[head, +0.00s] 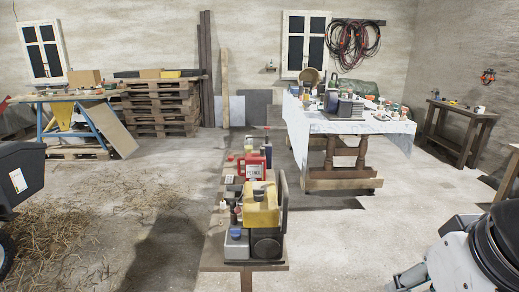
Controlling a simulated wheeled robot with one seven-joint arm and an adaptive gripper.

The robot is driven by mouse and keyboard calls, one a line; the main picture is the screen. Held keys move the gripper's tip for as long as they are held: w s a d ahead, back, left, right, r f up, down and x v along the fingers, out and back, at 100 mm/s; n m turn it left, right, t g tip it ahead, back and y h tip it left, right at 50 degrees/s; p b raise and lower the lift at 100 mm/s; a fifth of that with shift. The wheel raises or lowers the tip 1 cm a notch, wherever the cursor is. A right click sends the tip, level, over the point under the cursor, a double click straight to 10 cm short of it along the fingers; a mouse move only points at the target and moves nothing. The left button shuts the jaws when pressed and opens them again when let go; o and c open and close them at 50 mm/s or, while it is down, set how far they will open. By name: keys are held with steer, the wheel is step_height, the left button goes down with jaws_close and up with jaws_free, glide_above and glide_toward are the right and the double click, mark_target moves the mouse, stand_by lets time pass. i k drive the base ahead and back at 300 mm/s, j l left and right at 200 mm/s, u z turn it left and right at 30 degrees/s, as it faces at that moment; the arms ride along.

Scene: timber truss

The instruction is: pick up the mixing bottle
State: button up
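I cannot tell for certain which item is the mixing bottle. Small bottles and containers stand crowded on the narrow wooden bench (213,250) in the middle, around a red petrol can (252,167) and a yellow container (261,207). A small pale bottle (223,207) is near the bench's left edge. More small bottles stand on the cloth-covered table (345,127) behind, too small to make out. Parts of my white and black arm show at the lower right, far from the bench items. I cannot make out my gripper's fingers there.
A dark machine (18,178) stands at the left edge, with straw on the floor (60,235) beside it. Stacked pallets (160,110) and a blue-legged workbench (48,98) are at the back left. A small wooden table (457,115) stands at the right. Floor right of the bench is clear.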

mark_target(248, 143)
steer(key=u, duration=0.3)
steer(key=i+j+u, duration=0.2)
steer(key=j+u, duration=0.3)
steer(key=j, duration=0.2)
steer(key=i+j+u, duration=0.3)
steer(key=j+u, duration=0.15)
steer(key=j, duration=0.2)
steer(key=i+j+u, duration=0.35)
steer(key=j+u, duration=0.15)
steer(key=i+j+u, duration=0.5)
steer(key=i+j+z, duration=0.1)
steer(key=i+z, duration=0.25)
steer(key=i, duration=0.3)
steer(key=i+l+z, duration=0.15)
steer(key=i+z, duration=0.55)
steer(key=z, duration=0.25)
steer(key=i+z, duration=0.85)
steer(key=i, duration=1.25)
steer(key=i+z, duration=0.2)
steer(key=i, duration=0.35)
steer(key=i+j+z, duration=0.2)
steer(key=i, duration=0.3)
steer(key=i+j+z, duration=0.2)
steer(key=i, duration=0.35)
steer(key=i+j+z, duration=0.1)
steer(key=i+z, duration=0.3)
steer(key=i+j+z, duration=0.15)
steer(key=i+z, duration=0.25)
steer(key=i+j+z, duration=0.25)
steer(key=z, duration=0.15)
